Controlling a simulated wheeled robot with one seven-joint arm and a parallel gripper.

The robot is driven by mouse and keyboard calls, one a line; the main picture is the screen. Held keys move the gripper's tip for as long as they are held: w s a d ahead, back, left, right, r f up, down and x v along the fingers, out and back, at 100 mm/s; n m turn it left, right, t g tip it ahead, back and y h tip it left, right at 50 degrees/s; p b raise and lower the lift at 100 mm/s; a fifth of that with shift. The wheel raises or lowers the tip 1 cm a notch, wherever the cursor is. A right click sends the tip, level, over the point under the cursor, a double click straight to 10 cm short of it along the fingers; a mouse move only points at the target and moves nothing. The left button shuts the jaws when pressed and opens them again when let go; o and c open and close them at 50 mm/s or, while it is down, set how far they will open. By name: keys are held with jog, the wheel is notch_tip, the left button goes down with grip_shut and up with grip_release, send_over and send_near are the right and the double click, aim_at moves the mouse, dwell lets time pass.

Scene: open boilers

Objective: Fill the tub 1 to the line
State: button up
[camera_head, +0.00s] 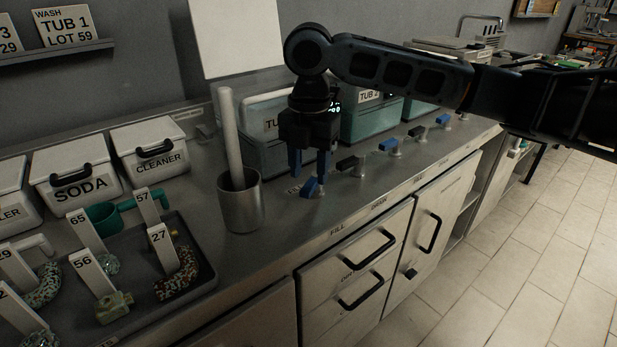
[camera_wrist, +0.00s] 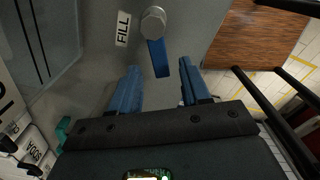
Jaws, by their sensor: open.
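Tub 1 (camera_head: 262,155) is a grey-teal tank at the back of the steel counter, its "TU" label partly hidden behind my gripper. Its water level and line cannot be seen. In front of it a blue lever (camera_head: 311,187) stands on the counter. In the wrist view the lever (camera_wrist: 158,57) hangs from a round metal knob beside a "FILL" label (camera_wrist: 123,29). My gripper (camera_head: 309,174) is open, pointing down just above the lever. In the wrist view the blue fingertips (camera_wrist: 159,67) lie either side of the lever's end, with gaps; contact cannot be told.
A black lever (camera_head: 350,164) and another blue lever (camera_head: 388,146) stand to the right, before Tub 2 (camera_head: 372,122). A metal cup with a tall white rod (camera_head: 240,205) stands close left. Further left are a tray (camera_head: 205,268) of tagged items and soda (camera_head: 75,182) and cleaner (camera_head: 150,150) bins.

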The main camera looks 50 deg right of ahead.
aim_at(312, 186)
jog(key=shift+f, duration=1.35)
jog(key=shift+c, duration=0.4)
grip_shut()
